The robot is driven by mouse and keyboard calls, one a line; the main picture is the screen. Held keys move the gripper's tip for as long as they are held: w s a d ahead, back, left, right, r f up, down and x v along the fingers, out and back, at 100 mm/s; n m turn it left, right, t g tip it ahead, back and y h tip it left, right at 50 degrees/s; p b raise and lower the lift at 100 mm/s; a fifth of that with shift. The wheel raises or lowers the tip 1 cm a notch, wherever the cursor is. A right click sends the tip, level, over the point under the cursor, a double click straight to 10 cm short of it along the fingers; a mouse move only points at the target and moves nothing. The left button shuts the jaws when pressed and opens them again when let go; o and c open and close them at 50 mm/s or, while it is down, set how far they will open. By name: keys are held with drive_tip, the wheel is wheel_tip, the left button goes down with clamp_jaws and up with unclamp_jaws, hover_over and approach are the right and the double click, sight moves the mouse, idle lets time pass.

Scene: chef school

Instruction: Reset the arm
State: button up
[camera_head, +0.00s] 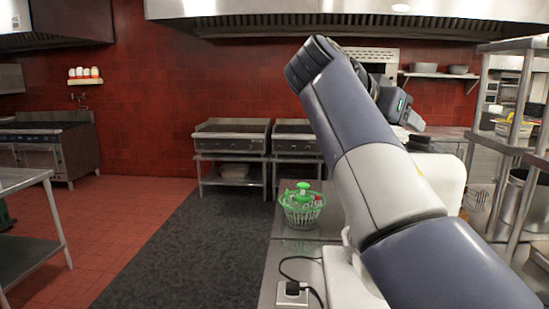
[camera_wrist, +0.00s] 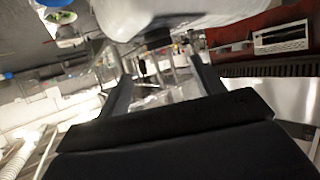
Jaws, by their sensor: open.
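My arm rises from the lower right of the head view, bends at a raised elbow, and folds back at the upper middle. My gripper (camera_head: 412,116) shows small and partly hidden behind the arm, above the counter. In the wrist view its two dark fingers stand apart, so my gripper (camera_wrist: 156,62) is open, and nothing shows held between them. Blurred room parts fill the gap between the fingers.
A green salad spinner (camera_head: 302,210) stands on the steel counter (camera_head: 290,256), left of my arm. A white appliance (camera_head: 446,178) stands behind the arm. Steel shelving (camera_head: 507,140) closes off the right side. Two cooking units line the red back wall. Open floor lies left.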

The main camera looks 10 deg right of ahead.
sight(419, 137)
drive_tip(key=p+x, duration=0.1)
drive_tip(key=x, duration=0.8)
drive_tip(key=shift+w+d, duration=0.1)
drive_tip(key=shift+d, duration=0.05)
drive_tip(key=shift+w+m+g+p, duration=0.15)
drive_tip(key=shift+m+g+p, duration=0.35)
drive_tip(key=shift+g+p, duration=0.2)
drive_tip(key=shift+m+g, duration=0.4)
drive_tip(key=shift+f, duration=0.1)
drive_tip(key=shift+f+t, duration=0.1)
drive_tip(key=shift+t, duration=0.2)
